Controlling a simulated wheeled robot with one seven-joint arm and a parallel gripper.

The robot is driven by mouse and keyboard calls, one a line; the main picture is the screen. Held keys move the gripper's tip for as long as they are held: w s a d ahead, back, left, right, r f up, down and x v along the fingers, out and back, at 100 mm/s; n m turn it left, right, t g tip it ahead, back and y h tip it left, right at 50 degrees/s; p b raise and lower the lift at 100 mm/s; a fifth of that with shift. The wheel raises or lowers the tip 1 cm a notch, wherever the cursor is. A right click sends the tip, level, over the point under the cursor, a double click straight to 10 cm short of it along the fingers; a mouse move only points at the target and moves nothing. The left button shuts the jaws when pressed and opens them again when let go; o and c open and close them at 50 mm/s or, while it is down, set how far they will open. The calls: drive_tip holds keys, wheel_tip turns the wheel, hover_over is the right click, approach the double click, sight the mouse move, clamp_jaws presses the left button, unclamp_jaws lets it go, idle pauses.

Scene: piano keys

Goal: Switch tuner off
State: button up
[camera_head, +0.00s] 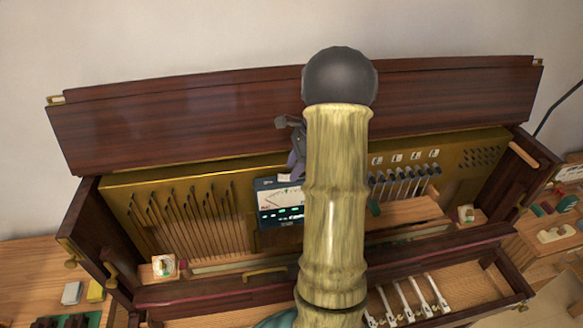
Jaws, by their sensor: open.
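The tuner (279,203) is a small dark box with a pale dial and lit green marks. It stands against the brass panel inside the open cabinet, left of the middle. My pale, wood-patterned arm covers its right side, and I cannot make out its switch. My gripper (297,157) shows only in part, as dark grey and purple pieces at the left edge of my arm, just above the tuner in the picture. It is open. Its fingertips are mostly hidden behind my arm, and I cannot tell whether they touch the tuner.
The raised dark wooden lid (190,120) stands behind the brass panel (118,192). Thin hammers (195,220) stand left of the tuner and metal levers (408,183) to the right. A front rail (215,287) crosses below. Small blocks (72,293) lie on the table at lower left.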

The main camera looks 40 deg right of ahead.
drive_tip(key=shift+x, duration=1)
clamp_jaws()
